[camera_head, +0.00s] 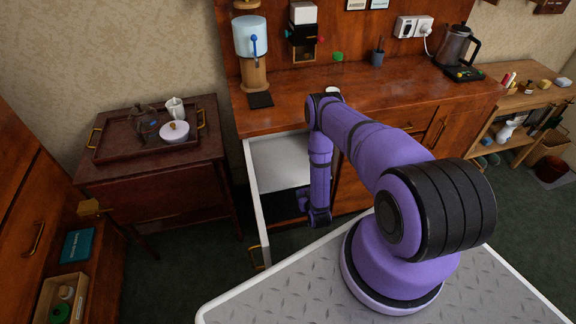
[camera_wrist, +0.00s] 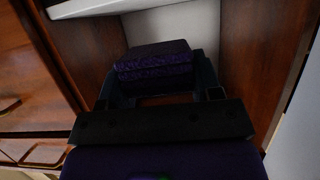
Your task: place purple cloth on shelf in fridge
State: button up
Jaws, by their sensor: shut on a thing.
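The purple cloth (camera_wrist: 155,62), a dark folded stack with a speckled purple edge, is between the two fingers of my gripper (camera_wrist: 157,82) in the wrist view. My gripper is shut on it. In the head view my arm hangs down in front of the open fridge (camera_head: 283,160), whose inside is white, and the cloth cannot be made out there. In the wrist view a pale shelf-like ledge (camera_wrist: 95,9) lies beyond the cloth at the upper left. I cannot tell whether the cloth touches anything besides my fingers.
The open fridge door (camera_head: 254,195) stands out at the left of the opening. The wooden counter (camera_head: 360,95) above holds a water dispenser (camera_head: 252,45) and a kettle (camera_head: 456,46). A side table with a tray (camera_head: 110,150) stands at left. Brown wooden panels flank the cloth in the wrist view.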

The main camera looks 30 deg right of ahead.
send_over(293, 179)
jog(key=shift+w+f, duration=0.1)
jog(key=shift+f, duration=2.35)
jog(key=shift+f, duration=0.2)
jog(key=o, duration=1)
jog(key=shift+c, duration=0.2)
jog(key=shift+r, duration=0.1)
jog(key=shift+r, duration=0.15)
jog(key=v, duration=1.2)
